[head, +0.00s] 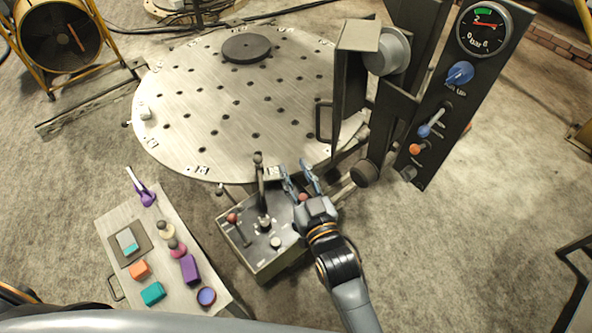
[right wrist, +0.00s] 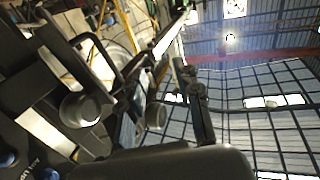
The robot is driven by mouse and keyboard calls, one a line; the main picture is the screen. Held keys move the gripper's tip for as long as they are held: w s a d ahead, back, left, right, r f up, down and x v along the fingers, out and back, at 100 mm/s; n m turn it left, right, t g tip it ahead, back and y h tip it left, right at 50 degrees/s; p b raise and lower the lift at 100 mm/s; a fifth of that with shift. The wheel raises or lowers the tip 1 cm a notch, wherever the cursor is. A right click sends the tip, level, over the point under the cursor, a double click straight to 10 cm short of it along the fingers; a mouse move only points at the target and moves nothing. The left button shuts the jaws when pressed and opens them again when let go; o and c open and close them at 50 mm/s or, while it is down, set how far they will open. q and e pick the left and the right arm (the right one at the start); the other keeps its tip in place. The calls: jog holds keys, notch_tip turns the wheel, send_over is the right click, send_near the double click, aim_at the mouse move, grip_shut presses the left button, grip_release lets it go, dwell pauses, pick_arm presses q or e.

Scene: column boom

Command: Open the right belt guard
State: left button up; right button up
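A dark upright panel (head: 348,88), which looks like the belt guard, stands beside a pale roller (head: 394,52) at the column boom. A black loop handle (head: 323,122) sticks out on its left side. The loop handle (right wrist: 95,48) and the roller end (right wrist: 80,109) also show in the right wrist view. I cannot tell whether the guard is latched. My right gripper (head: 300,172) is open and empty, with its fingers apart. In the picture it is below the handle, apart from it, over the control box's far edge. My left gripper is not in view.
A control box (head: 262,262) with levers stands just below my right gripper. A round perforated table (head: 215,110) lies behind. A gauge panel (head: 462,100) rises at right. A small tray table (head: 120,235) with colored blocks is at left.

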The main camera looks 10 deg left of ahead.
jog(key=shift+w, duration=0.1)
dwell(0.3)
jog(key=v, duration=1.2)
